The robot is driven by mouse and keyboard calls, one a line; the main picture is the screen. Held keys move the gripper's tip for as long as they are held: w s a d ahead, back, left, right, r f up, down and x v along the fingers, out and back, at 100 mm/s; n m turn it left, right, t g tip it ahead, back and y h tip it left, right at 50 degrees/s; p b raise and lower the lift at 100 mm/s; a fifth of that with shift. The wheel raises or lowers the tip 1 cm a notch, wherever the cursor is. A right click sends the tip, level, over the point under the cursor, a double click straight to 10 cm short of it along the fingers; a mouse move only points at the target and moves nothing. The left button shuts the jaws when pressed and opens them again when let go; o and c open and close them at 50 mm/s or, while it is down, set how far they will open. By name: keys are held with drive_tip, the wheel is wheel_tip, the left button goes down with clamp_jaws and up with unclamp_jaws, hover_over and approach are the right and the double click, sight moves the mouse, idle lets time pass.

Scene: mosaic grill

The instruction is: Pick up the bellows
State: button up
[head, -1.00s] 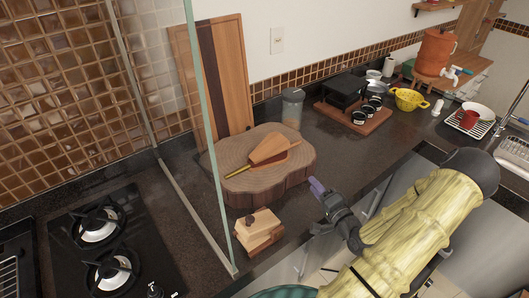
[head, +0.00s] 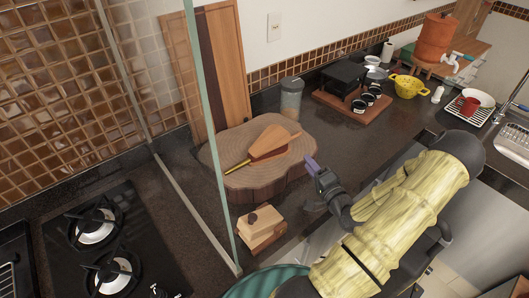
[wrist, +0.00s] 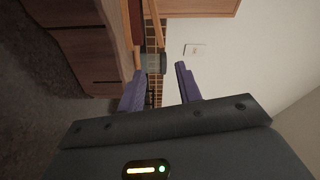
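The bellows (head: 270,142) lies on a thick round wood slab (head: 262,182) on the dark counter in the head view. It has a tan wooden body and a thin yellow nozzle pointing lower left. My gripper (head: 312,165) is just right of the slab, apart from the bellows. In the wrist view my gripper (wrist: 158,78) has its two purple fingers spread with nothing held between them. I cannot clearly make out the bellows in the wrist view.
A glass jar (head: 291,100) stands behind the slab. A small wooden block stack (head: 260,228) sits in front of it. A glass panel (head: 212,150) rises at left, beside the stove (head: 110,245). A rack with cups (head: 352,98) stands farther right.

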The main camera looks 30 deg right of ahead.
drive_tip(key=p, duration=0.3)
approach(284, 134)
drive_tip(key=w, duration=0.5)
drive_tip(key=shift+w+f, duration=0.15)
drive_tip(key=shift+w, duration=0.05)
drive_tip(key=shift+a, duration=0.1)
drive_tip(key=shift+s, duration=0.1)
drive_tip(key=shift+w+d, duration=0.3)
drive_tip(key=shift+w, duration=0.15)
drive_tip(key=w, duration=0.1)
drive_tip(key=w+p, duration=0.2)
drive_tip(key=shift+w+d+r, duration=0.1)
drive_tip(key=shift+w+r, duration=0.2)
drive_tip(key=shift+w, duration=0.05)
drive_tip(key=shift+w+f, duration=0.15)
drive_tip(key=shift+w, duration=0.25)
drive_tip(key=shift+w, duration=0.2)
